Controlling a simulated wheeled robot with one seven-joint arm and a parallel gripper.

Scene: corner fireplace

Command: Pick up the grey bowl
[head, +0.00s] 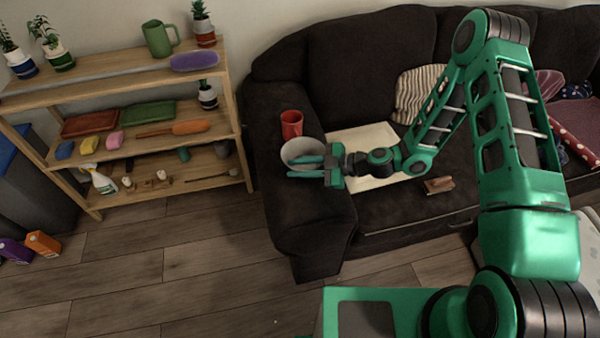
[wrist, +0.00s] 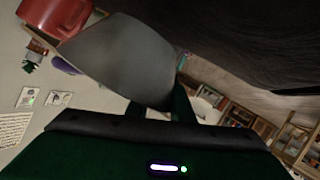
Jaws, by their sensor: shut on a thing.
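The grey bowl (head: 298,150) is at the sofa's left armrest in the head view, next to a red mug. My gripper (head: 312,167) reaches in from the right and is shut on the bowl's near side. In the wrist view the bowl (wrist: 120,58) fills the upper left, with my gripper's fingers (wrist: 158,108) at its lower edge. I cannot tell whether the bowl touches the armrest.
The red mug (head: 291,124) stands close behind the bowl. A cream board (head: 362,142) and a small brown object (head: 439,185) lie on the dark sofa (head: 318,215). A wooden shelf (head: 236,128) stands to the left.

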